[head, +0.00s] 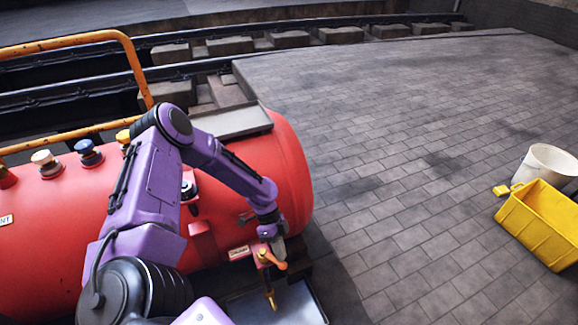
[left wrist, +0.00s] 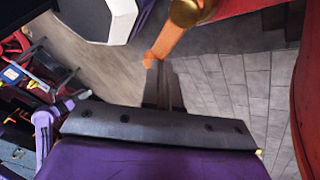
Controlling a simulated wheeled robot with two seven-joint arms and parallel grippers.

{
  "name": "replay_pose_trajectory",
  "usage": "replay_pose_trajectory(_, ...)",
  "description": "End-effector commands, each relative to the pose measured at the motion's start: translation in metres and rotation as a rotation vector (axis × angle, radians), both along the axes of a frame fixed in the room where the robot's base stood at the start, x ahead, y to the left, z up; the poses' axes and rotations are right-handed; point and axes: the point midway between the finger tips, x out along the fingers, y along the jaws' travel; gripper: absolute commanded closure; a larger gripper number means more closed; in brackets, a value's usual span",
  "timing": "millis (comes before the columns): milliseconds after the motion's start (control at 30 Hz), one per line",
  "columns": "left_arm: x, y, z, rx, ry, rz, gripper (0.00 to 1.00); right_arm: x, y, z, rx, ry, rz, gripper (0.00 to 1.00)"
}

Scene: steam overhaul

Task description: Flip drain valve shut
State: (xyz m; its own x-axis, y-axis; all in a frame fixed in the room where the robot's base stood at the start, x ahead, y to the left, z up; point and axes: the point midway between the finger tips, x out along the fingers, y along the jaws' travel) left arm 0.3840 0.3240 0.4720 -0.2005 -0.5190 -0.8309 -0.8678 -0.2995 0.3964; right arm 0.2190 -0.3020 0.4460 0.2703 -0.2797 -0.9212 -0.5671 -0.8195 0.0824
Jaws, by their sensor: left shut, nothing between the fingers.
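The drain valve is a brass fitting (head: 271,296) low on the near right end of the red tank, with an orange lever (head: 272,260). The lever slants down to the right in the head view. In the left wrist view the orange lever (left wrist: 168,42) hangs from the brass body (left wrist: 191,9), its tip close to my fingertips. My left gripper (head: 279,248) is shut and empty beside the lever; whether it touches is unclear. Its dark fingers also show in the left wrist view (left wrist: 163,82). My right gripper is not in view.
The red tank (head: 290,165) fills the left, with a small label plate (head: 239,252) near the valve. A grey tray (head: 265,305) lies beneath the valve. A yellow bin (head: 540,222) and white bucket (head: 548,163) stand far right. The paved floor between is clear.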

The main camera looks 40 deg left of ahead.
Motion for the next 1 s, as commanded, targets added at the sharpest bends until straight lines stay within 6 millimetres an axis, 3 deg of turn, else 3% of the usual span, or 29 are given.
replay_pose_trajectory(1000, -0.027, 0.001, -0.002, 0.004, 0.006, -0.376, 1.00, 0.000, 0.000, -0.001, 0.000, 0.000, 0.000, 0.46)
